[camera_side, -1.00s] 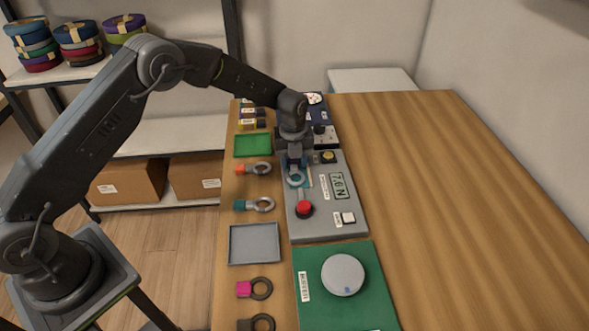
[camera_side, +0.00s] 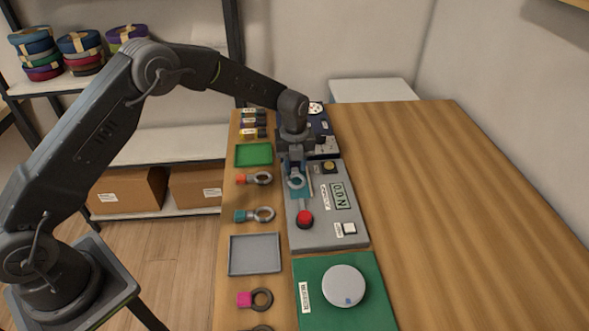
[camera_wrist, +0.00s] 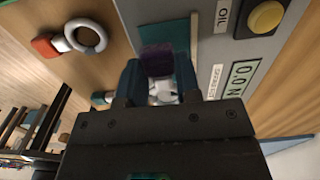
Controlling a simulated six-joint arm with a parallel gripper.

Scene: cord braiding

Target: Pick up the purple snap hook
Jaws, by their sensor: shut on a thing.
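My gripper (camera_side: 296,168) is over the upper left end of the grey test panel (camera_side: 318,232). In the wrist view its two blue fingers (camera_wrist: 158,72) are shut on the purple snap hook (camera_wrist: 157,58), with the purple part between them. In the side view a pale ring (camera_side: 296,183) shows just below the fingers, in front of the teal strip on the panel. The purple part is hidden by the gripper there. I cannot tell whether the hook touches the panel.
Left of the panel lie an orange hook (camera_side: 256,179), a teal hook (camera_side: 255,215) and a magenta hook (camera_side: 256,299). A green tray (camera_side: 254,155) and a grey tray (camera_side: 230,256) are there too. The panel has a red button (camera_side: 305,218). The table's right side is clear.

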